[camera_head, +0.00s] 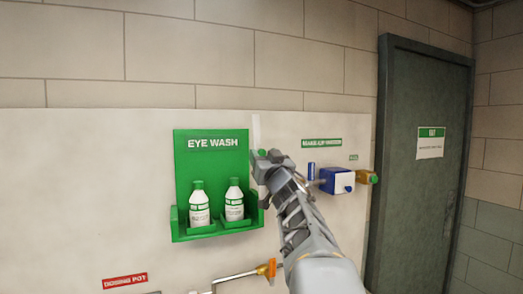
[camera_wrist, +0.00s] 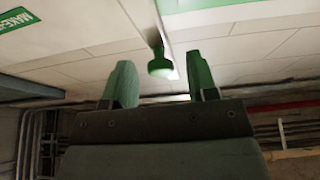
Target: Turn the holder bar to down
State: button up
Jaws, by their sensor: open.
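In the head view a narrow white strip (camera_head: 256,129) stands upright on the wall panel beside the green eye wash board (camera_head: 184,165). A small green knob (camera_head: 262,153) shows below it, at the tip of my gripper (camera_head: 268,166). I cannot tell for sure which of these belongs to the holder bar, as my gripper covers this spot. In the wrist view the green knob (camera_wrist: 160,67), on a short dark stem, lies between and beyond the two open fingers. I see no contact between fingers and knob.
Two white bottles with green caps (camera_head: 199,205) stand in the eye wash tray on the left. A blue box (camera_head: 336,181) and a brass valve (camera_head: 367,177) are on the wall at right. An orange-handled pipe (camera_head: 267,269) is below. A dark door (camera_head: 420,190) stands farther right.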

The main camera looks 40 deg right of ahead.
jog(key=shift+x, duration=0.8)
jog(key=shift+c, duration=0.4)
grip_shut()
